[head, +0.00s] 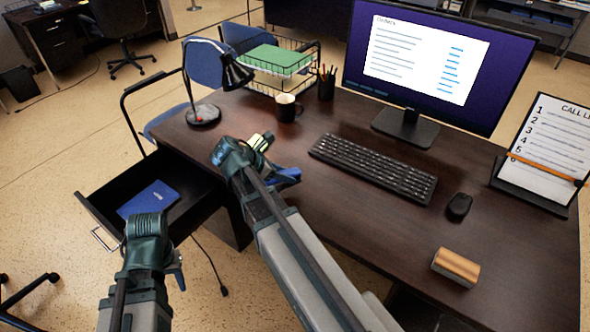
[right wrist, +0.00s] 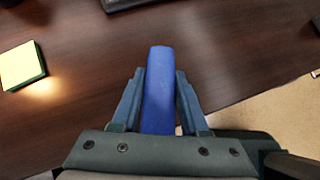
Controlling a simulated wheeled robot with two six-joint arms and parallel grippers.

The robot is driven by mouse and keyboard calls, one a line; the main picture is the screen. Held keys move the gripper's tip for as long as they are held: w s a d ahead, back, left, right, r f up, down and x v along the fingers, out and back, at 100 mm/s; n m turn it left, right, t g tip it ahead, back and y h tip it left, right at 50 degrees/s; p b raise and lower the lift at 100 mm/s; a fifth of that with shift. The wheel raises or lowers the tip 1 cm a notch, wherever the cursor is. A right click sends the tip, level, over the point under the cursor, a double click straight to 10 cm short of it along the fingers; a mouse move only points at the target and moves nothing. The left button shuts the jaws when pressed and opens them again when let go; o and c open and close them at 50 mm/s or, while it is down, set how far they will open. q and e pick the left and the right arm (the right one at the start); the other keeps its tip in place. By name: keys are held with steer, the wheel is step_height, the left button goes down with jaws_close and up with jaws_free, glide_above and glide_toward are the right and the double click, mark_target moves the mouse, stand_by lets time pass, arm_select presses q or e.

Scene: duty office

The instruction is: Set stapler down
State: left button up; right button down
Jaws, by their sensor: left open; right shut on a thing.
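My right gripper (head: 277,174) is shut on the blue stapler (right wrist: 158,88), which sits between both fingers in the right wrist view. In the head view the stapler (head: 287,177) is mostly hidden by the gripper, over the left part of the dark wooden desk (head: 330,215). I cannot tell whether the stapler touches the desktop. My left gripper (head: 177,272) is open and empty, low in front of the open drawer.
The open drawer (head: 98,208) holds a blue book (head: 148,199). A yellow notepad (right wrist: 22,65) lies near the right gripper. A mug (head: 287,108), lamp (head: 203,115), keyboard (head: 373,166), mouse (head: 459,206) and wooden-topped block (head: 456,266) stand on the desk. The desk's front middle looks clear.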

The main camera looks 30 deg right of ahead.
steer(key=shift+w+d+f, duration=0.2)
steer(key=shift+w+d, duration=1.6)
steer(key=shift+d, duration=0.1)
steer(key=f+b, duration=0.3)
steer(key=shift+w+d, duration=0.2)
steer(key=shift+d, duration=0.05)
steer(key=shift+f+b, duration=0.35)
steer(key=shift+b, duration=0.1)
steer(key=shift+f, duration=0.15)
steer(key=shift+c, duration=2.1)
jaws_free()
